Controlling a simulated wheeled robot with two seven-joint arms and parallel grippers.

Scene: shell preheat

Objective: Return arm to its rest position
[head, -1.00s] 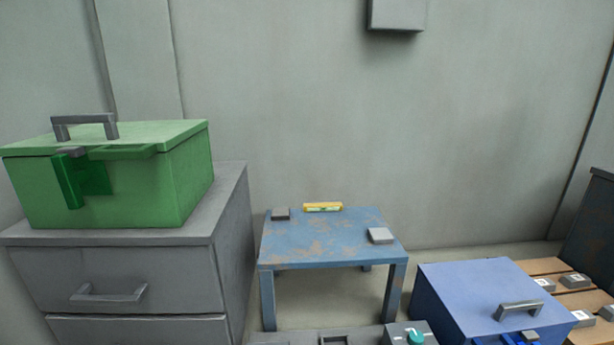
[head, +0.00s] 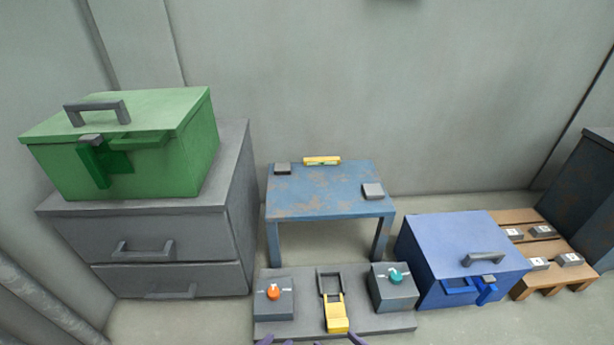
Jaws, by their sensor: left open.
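The tips of my left gripper (head: 275,340) just show at the bottom edge of the head view, in front of the grey control panel's near edge. They are apart, with nothing seen between them. Another small dark tip (head: 356,339) shows to the right at the same edge, probably my right gripper. Too little of it shows to tell its state. Most of both arms is out of the picture.
The grey panel (head: 390,324) carries an orange-knob box (head: 274,304), a yellow-handled lever (head: 336,312) and a teal-knob box (head: 395,294). A green box (head: 170,155) stands on grey drawers (head: 150,235). A blue table (head: 325,195), blue box (head: 460,240) and wooden pallet (head: 520,217) stand beyond.

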